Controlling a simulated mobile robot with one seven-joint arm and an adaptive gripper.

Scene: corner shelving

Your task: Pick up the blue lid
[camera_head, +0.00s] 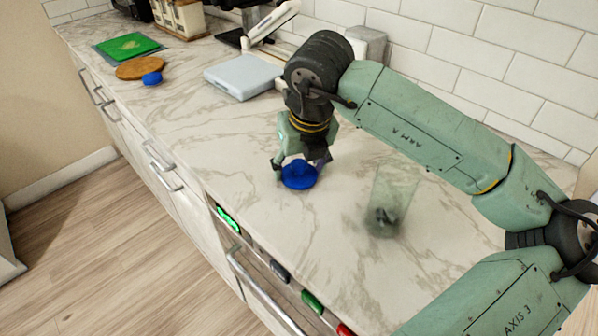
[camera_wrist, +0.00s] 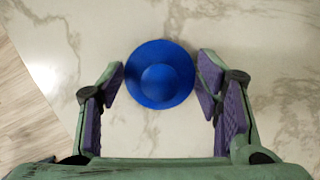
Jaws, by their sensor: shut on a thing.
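The blue lid (camera_head: 299,177) is round, with a raised round knob in its middle, and is at the middle of the marble counter. In the wrist view the lid (camera_wrist: 160,56) is seen from above, between the purple finger pads. My gripper (camera_head: 301,163) points down over it, one finger on each side.
A clear glass (camera_head: 393,200) stands right of the lid, under my arm. A second small blue object (camera_head: 152,78) lies by a round wooden board (camera_head: 140,68) and a green board (camera_head: 127,46). A grey scale-like box (camera_head: 243,77) sits farther back. The counter's front edge is close on the left.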

